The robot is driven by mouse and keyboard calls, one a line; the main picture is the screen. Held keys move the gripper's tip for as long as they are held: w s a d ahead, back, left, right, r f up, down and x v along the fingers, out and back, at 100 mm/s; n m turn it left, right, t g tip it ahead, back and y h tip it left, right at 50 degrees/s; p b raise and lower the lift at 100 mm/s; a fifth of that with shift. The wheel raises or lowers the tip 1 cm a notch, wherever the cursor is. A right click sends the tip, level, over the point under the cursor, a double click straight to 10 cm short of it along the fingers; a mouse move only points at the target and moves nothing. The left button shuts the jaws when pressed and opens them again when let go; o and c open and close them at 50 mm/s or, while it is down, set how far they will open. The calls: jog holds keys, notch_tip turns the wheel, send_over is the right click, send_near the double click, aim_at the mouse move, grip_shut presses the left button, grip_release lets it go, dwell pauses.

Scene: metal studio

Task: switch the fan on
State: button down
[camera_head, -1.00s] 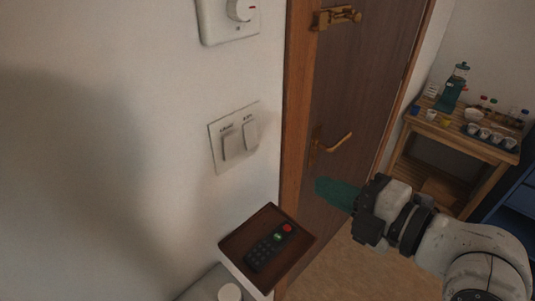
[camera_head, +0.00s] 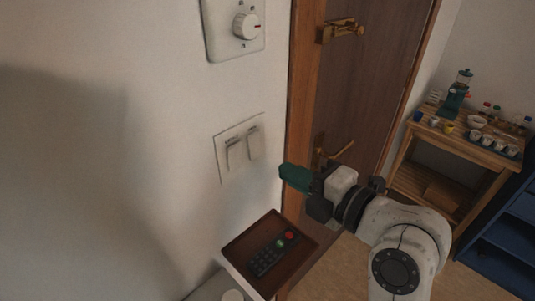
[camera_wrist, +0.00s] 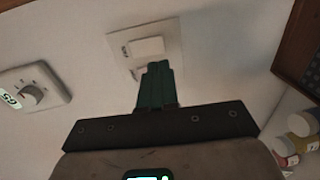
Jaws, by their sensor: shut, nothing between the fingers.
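A white wall plate with two rocker switches, a left rocker (camera_head: 234,155) and a right rocker (camera_head: 253,142), is on the wall beside the door frame. Small labels above them are too small to read. In the wrist view the fingers (camera_wrist: 158,66) point at the switch plate (camera_wrist: 118,50) and partly cover one rocker; the other rocker (camera_wrist: 147,47) shows clear. No fan is in view.
A brown door (camera_head: 378,70) with a brass handle (camera_head: 338,150) stands behind my arm. A wooden table (camera_head: 462,142) with cups is at the right, by blue shelves (camera_head: 508,235).

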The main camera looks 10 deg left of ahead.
aim_at(256, 156)
jog(key=p+x, duration=0.2)
jog(key=x, duration=0.4)
jog(key=shift+r, duration=0.1)
jog(key=shift+w+a, duration=0.15)
jog(key=shift+a, duration=0.1)
jog(key=shift+f, duration=0.2)
